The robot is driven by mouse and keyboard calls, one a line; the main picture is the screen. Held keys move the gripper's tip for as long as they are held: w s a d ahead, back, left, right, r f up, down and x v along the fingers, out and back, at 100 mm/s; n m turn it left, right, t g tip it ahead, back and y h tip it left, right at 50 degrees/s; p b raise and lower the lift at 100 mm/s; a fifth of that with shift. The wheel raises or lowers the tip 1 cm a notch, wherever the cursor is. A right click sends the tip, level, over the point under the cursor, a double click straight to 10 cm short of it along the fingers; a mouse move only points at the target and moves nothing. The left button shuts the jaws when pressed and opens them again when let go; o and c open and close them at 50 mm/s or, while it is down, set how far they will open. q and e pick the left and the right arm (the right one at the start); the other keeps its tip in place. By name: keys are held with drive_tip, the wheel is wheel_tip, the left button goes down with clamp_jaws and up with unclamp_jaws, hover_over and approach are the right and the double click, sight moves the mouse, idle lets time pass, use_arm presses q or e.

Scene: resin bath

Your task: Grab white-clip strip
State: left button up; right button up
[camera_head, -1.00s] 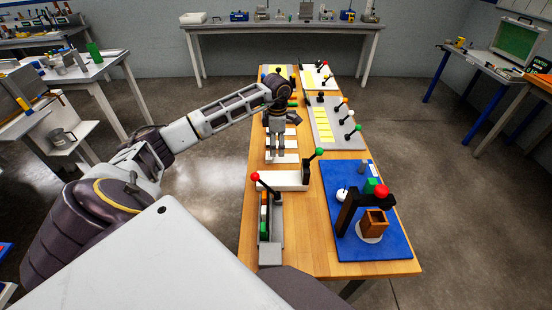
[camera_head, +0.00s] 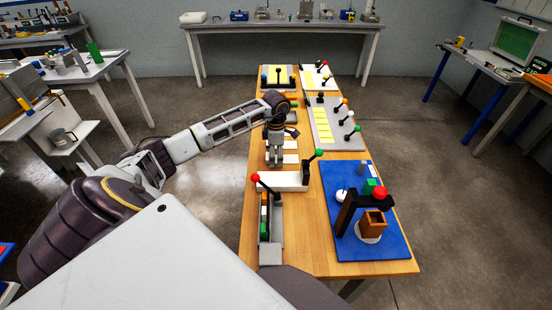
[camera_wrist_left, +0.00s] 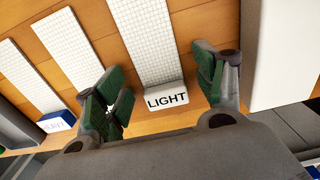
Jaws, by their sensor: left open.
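The white-clip strip (camera_wrist_left: 150,40) shows in the left wrist view as a pale gridded strip. The white clip (camera_wrist_left: 166,96) at its near end is marked "LIGHT". My left gripper (camera_wrist_left: 163,82) is open, with one green-padded finger on each side of the strip and no visible grip on it. In the head view my left gripper (camera_head: 273,157) points down over the row of strips and partly hides them. Another gridded strip (camera_wrist_left: 67,47) lies left of it, its near end hidden by a finger. A strip (camera_wrist_left: 28,75) with a blue clip (camera_wrist_left: 56,122) lies farther left.
In the head view a white block (camera_head: 283,181) with a green-knobbed lever stands just nearer than the gripper. A grey rack (camera_head: 271,250) with a red-knobbed lever and a blue mat (camera_head: 376,244) with a black stand are nearer still. A grey board (camera_head: 318,112) with levers lies to the right.

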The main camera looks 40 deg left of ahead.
sight(276, 159)
use_arm(q)
drive_tip(key=c, duration=1)
drive_tip(key=shift+r, duration=0.15)
drive_tip(key=shift+r+b, duration=0.55)
drive_tip(key=shift+r, duration=4.3)
